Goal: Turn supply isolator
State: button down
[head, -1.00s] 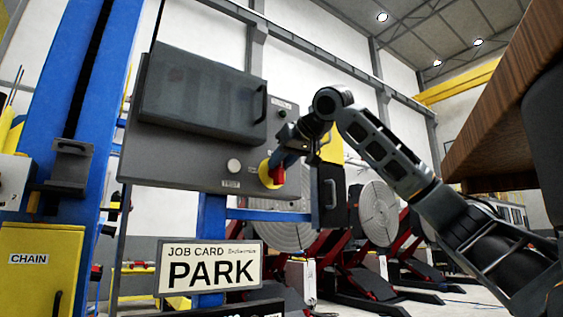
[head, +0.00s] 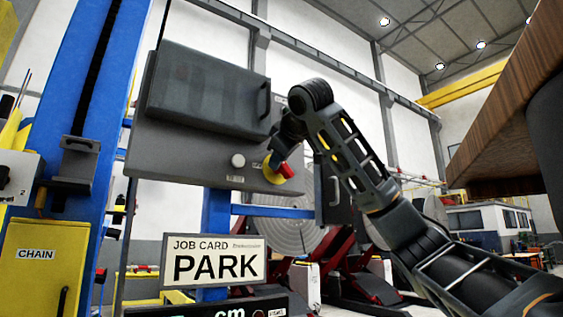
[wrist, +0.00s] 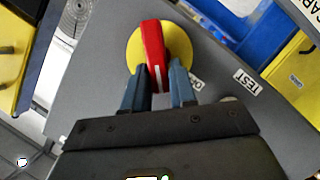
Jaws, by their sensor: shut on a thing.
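The supply isolator is a red rotary handle (wrist: 154,55) on a round yellow plate (wrist: 177,46), mounted on a grey panel (wrist: 100,100). In the head view the red handle (head: 286,170) sits at the panel's lower right and looks tilted. My gripper (wrist: 163,82) is shut on the red handle, one blue-grey finger on each side of its lower end. In the head view my gripper (head: 278,157) partly covers the yellow plate. A label beside the plate is partly hidden by a finger.
A pale round button (head: 238,160) sits left of the isolator, above a small label. A dark cabinet with a handle (head: 264,100) juts out above. A job card sign reading PARK (head: 213,262) stands below the panel. A blue column (head: 75,120) rises at the left.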

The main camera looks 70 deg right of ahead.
jog(key=n, duration=0.1)
jog(key=n+h+b, duration=0.1)
jog(key=f+n+h+b, duration=0.1)
jog(key=shift+w+a+f+n, duration=0.1)
jog(key=shift+w+a+n, duration=0.1)
jog(key=shift+a+n, duration=0.1)
jog(key=n+b, duration=0.1)
jog(key=n+h+b, duration=0.1)
jog(key=n, duration=0.1)
jog(key=shift+f+n, duration=0.3)
jog(key=shift+f, duration=0.05)
jog(key=shift+t+h, duration=0.3)
jog(key=c, duration=1)
grip_release()
jog(key=b+v, duration=0.2)
jog(key=v, duration=0.5)
jog(key=shift+s+a, duration=0.2)
jog(key=shift+a, duration=0.15)
